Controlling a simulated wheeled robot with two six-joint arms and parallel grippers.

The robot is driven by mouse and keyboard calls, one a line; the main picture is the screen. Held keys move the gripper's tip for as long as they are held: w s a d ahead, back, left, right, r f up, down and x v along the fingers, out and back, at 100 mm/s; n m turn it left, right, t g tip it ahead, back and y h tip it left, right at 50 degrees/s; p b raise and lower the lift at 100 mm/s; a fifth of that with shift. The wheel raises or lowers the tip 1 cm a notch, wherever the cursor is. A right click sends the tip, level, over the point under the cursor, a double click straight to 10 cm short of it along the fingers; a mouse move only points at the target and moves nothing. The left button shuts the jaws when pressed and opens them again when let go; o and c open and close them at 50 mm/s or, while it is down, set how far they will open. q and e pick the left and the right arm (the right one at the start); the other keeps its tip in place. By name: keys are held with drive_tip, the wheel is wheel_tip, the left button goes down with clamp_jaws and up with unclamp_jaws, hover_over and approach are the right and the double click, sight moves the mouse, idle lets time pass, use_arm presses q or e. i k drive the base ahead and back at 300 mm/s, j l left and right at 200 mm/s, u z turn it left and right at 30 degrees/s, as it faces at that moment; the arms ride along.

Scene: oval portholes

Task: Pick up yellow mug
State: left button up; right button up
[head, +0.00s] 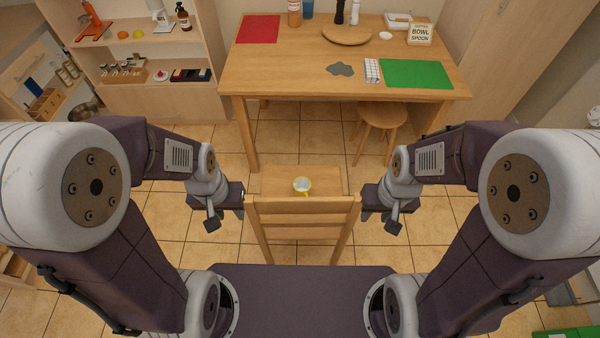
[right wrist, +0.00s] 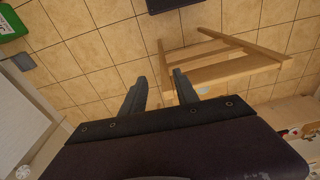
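The yellow mug (head: 302,186) stands on the seat of a wooden chair (head: 303,204), behind the chair's backrest as I look at it. Its inside looks pale. A small pale spot beside the chair in the right wrist view may be the mug, but I cannot be sure. My left gripper (head: 227,208) is left of the chair, apart from the mug, and looks open and empty. My right gripper (head: 378,208) is right of the chair, also apart from it. In the right wrist view its two fingers (right wrist: 159,77) stand apart with nothing between them.
The chair's backrest stands between my base and the mug. Beyond is a wooden table (head: 300,68) with a red mat (head: 258,29), a green mat (head: 417,74) and a round board (head: 346,35). A stool (head: 382,117) is partly under it. Shelves (head: 150,60) stand left. Tiled floor is free beside the chair.

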sight(302, 185)
drive_tip(key=j+z, duration=0.25)
drive_tip(key=j, duration=0.2)
drive_tip(key=j+z, duration=0.25)
drive_tip(key=j, duration=0.15)
drive_tip(key=k+j+z, duration=0.2)
drive_tip(key=j, duration=0.2)
drive_tip(key=j+z, duration=0.25)
drive_tip(key=j, duration=0.2)
drive_tip(key=k+j+z, duration=0.25)
drive_tip(key=i+j, duration=0.1)
drive_tip(key=j, duration=0.05)
